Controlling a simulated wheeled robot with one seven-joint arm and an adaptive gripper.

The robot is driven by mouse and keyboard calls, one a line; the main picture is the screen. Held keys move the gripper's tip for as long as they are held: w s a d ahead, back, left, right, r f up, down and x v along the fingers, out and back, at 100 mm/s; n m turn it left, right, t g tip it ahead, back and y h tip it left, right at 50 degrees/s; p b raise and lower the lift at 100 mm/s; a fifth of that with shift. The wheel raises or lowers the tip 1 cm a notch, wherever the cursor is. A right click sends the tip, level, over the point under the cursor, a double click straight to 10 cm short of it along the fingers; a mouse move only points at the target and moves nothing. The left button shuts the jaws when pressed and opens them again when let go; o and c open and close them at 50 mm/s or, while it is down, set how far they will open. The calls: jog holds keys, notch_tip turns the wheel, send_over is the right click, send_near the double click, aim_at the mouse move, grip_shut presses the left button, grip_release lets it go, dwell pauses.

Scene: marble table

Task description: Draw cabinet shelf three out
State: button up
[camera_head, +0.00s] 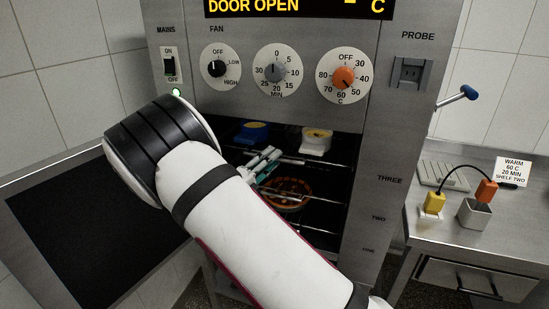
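The steel warming cabinet (385,135) stands with its door open. Labels THREE, TWO and ONE run down its right front post, THREE on top. Shelf three (335,165) is a dark wire rack near the top of the opening. A blue tub (252,135) and a white tub (316,142) stand at that upper level. My gripper (263,163) reaches into the opening near the shelf's front edge, left of the middle. My arm covers the left part of the opening. Whether the fingers are shut on the rack cannot be made out.
The open door (95,235) fills the lower left. A round dish with orange contents (288,190) lies lower in the cabinet. On the right, a steel counter (440,225) holds a yellow plug (433,204), a grey cup (474,214) with an orange plug, and a card (513,171).

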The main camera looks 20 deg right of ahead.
jog(key=shift+x, duration=0.8)
jog(key=shift+c, duration=0.6)
grip_shut()
